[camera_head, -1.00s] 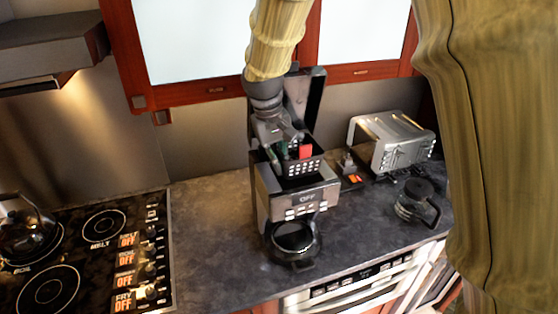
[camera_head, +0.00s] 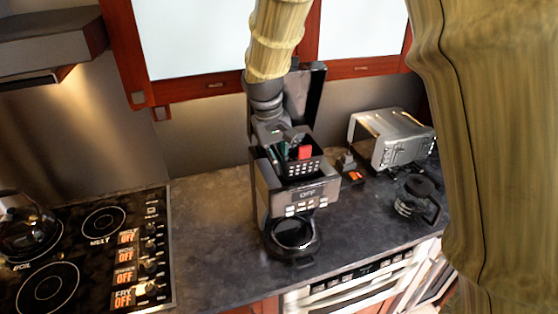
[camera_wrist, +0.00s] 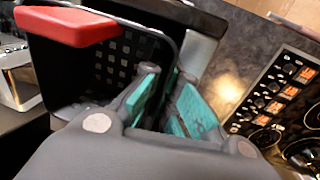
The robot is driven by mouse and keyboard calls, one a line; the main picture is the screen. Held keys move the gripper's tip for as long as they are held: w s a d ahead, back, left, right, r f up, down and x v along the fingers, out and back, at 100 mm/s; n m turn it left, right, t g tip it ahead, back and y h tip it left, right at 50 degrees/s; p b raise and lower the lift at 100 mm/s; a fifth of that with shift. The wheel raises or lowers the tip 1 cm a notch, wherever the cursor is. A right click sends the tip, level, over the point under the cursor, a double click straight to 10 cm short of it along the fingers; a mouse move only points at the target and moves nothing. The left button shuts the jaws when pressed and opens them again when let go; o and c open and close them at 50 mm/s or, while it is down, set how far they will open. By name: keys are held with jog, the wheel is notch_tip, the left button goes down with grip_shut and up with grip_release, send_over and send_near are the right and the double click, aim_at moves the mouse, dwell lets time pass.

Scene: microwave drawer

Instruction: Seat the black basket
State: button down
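The black basket (camera_head: 305,168), with perforated walls and a red handle (camera_head: 304,152), sits in the top of the coffee maker (camera_head: 300,192). The wrist view shows the basket (camera_wrist: 70,75) close up at the left, its red handle (camera_wrist: 65,26) at the upper left. My gripper (camera_head: 290,146) is low over the basket's left part in the head view. In the wrist view my gripper's (camera_wrist: 168,80) teal-padded fingers are a little apart, with the basket's near rim seeming to run between them. Whether the pads touch the wall is hidden, as is the basket's underside.
The coffee maker's raised lid (camera_head: 304,92) stands behind the basket. A glass carafe (camera_head: 293,236) sits below. A toaster oven (camera_head: 392,138) and another dark glass jug (camera_head: 418,200) are to the right. The stove (camera_head: 85,250) is left; counter between is clear.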

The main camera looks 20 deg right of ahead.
jog(key=shift+f, duration=0.65)
jog(key=c, duration=1.6)
grip_release()
jog(key=shift+f, duration=0.1)
jog(key=shift+o, duration=0.2)
jog(key=shift+a, duration=0.1)
jog(key=shift+r, duration=0.65)
notch_tip(320, 180, up, 11)
jog(key=a, duration=0.2)
jog(key=shift+f, duration=0.15)
